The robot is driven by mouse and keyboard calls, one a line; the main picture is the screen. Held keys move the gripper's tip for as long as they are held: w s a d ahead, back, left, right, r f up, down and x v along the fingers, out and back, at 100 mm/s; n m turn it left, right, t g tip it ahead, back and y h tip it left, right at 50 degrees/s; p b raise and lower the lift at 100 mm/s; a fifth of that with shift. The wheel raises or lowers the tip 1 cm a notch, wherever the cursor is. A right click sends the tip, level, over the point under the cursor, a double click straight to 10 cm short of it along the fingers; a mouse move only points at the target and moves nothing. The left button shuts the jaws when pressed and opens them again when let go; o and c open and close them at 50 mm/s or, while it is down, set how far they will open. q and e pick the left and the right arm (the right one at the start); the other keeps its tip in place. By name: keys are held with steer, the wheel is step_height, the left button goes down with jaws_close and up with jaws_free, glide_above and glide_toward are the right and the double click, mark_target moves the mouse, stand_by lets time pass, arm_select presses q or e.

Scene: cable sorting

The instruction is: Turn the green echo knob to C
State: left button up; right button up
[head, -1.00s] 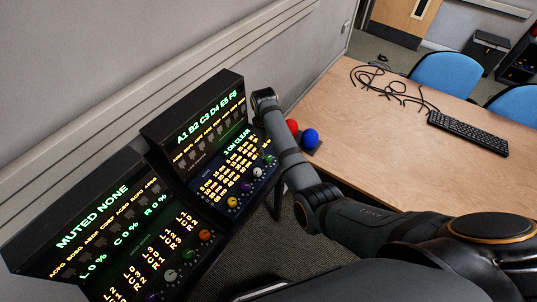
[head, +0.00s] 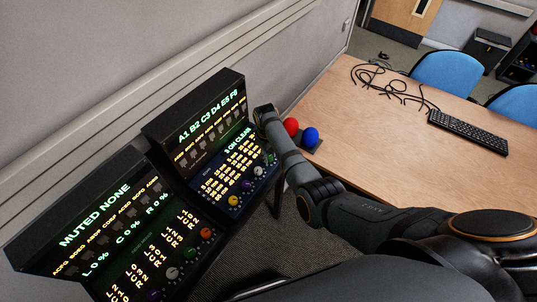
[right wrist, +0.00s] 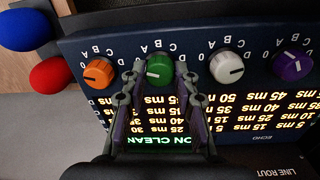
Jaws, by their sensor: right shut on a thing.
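The green knob (right wrist: 159,68) is on the dark blue panel (right wrist: 75,46), between an orange knob (right wrist: 99,73) and a white knob (right wrist: 227,66). Letters A to D are printed around the knobs, upside down in the right wrist view. My right gripper (right wrist: 159,74) is shut on the green knob, one finger on each side. The knob's pale mark lies toward its left side; which letter it meets is hard to read. In the head view the green knob (head: 270,159) shows small beside my right arm, and the fingertips are hidden. My left gripper is out of view.
A purple knob (right wrist: 293,66) and a yellow knob (head: 233,200) are on the same panel. A second console (head: 90,220) stands at the left.

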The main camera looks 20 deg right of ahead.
jaws_close()
steer(key=shift+m, duration=0.3)
steer(key=m+p, duration=0.1)
steer(key=m, duration=0.2)
steer(key=shift+r+m, duration=0.1)
steer(key=shift+m, duration=0.3)
steer(key=m, duration=0.5)
steer(key=shift+w+g+p, duration=0.1)
steer(key=shift+g+p, duration=0.2)
steer(key=m, duration=0.6)
steer(key=shift+d+m, duration=0.1)
steer(key=shift+m, duration=0.2)
steer(key=m, duration=0.5)
steer(key=shift+m, duration=0.3)
